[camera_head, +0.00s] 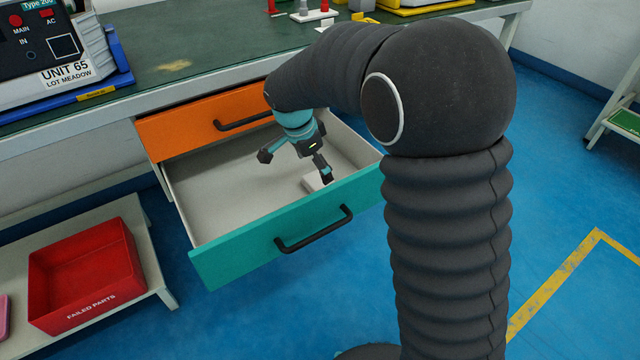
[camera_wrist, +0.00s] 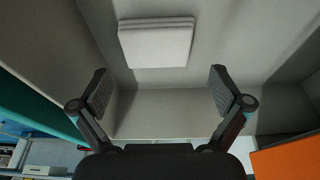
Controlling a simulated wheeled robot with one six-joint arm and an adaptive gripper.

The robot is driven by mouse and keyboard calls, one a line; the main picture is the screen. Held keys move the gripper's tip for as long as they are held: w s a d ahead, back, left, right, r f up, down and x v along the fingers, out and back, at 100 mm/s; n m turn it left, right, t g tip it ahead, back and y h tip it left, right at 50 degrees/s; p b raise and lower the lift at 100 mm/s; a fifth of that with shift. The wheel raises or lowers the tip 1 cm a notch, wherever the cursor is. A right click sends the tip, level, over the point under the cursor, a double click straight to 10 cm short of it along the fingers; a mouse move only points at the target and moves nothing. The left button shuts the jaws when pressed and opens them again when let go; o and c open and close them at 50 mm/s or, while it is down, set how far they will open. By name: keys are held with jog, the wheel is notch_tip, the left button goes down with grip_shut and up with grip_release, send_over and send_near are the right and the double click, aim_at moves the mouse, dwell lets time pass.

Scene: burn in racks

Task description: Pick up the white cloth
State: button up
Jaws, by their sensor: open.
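The white cloth (camera_wrist: 156,44) is a folded, flat square lying on the floor of the open teal drawer (camera_head: 310,225). In the head view a pale edge of the cloth (camera_head: 313,184) shows near the drawer's front right, partly hidden by my gripper. My gripper (camera_head: 293,164) is inside or just above the drawer, pointing down, with its fingers spread wide. In the wrist view my gripper (camera_wrist: 160,92) is open and empty. The cloth lies beyond the fingertips, centred between them and apart from them.
The shut orange drawer (camera_head: 205,120) is above the teal one, under the green bench top (camera_head: 200,50). The teal drawer's walls and front surround my gripper. A red bin (camera_head: 85,275) labelled "FAILED PARTS" stands on a low shelf at left.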

aim_at(319, 181)
jog(key=x, duration=0.5)
jog(key=shift+s+a+f, duration=0.1)
jog(key=shift+s, duration=0.1)
jog(key=c, duration=0.8)
jog(key=shift+r, duration=5.05)
